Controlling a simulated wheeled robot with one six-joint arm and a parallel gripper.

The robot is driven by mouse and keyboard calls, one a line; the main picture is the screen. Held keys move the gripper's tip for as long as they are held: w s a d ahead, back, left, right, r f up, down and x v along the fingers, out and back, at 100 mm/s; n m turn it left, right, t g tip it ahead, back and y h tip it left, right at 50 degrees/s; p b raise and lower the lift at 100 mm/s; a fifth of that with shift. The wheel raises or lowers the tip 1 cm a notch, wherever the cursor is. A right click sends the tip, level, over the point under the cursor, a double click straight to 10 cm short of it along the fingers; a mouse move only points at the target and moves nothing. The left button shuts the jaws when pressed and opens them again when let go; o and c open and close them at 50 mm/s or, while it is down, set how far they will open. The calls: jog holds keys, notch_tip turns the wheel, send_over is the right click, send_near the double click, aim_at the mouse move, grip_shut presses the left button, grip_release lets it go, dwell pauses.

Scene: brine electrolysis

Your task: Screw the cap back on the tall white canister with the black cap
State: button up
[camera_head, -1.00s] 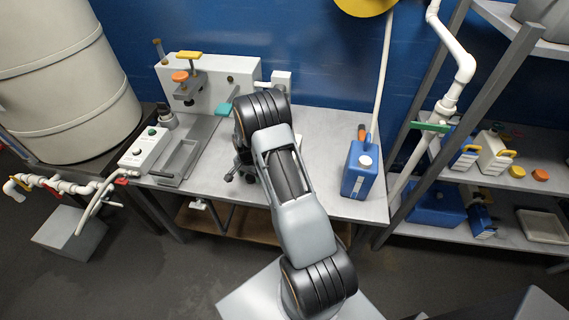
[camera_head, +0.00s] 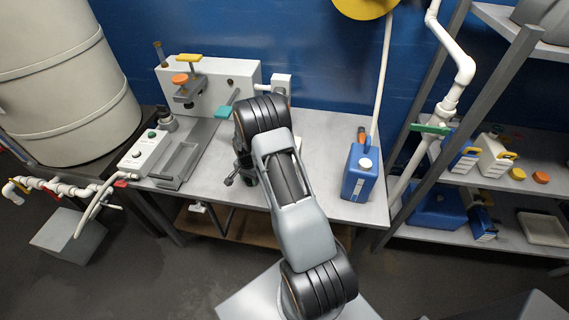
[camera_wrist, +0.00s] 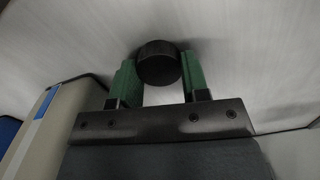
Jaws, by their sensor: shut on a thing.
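A round black cap (camera_wrist: 157,63) shows in the wrist view between the green finger pads of my gripper (camera_wrist: 158,78), which is shut on it. The pale bench top lies behind the cap; I cannot tell whether the cap touches it. At the left of the wrist view is a beige-white body with a blue stripe (camera_wrist: 48,118), beside my gripper and apart from the cap. It may be the tall white canister, but I cannot tell. In the head view my arm hides the cap and most of my gripper, which is low over the bench.
The grey bench (camera_head: 318,187) has free room right of my arm, up to a blue jug (camera_head: 360,172). A press fixture (camera_head: 205,80) and a control box (camera_head: 146,150) stand at left. A shelf rack (camera_head: 508,188) with white and blue containers is at right.

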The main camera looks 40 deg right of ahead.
jog(key=shift+c, duration=1.1)
jog(key=shift+r, duration=0.1)
jog(key=shift+r+p, duration=1.4)
jog(key=shift+r, duration=1.05)
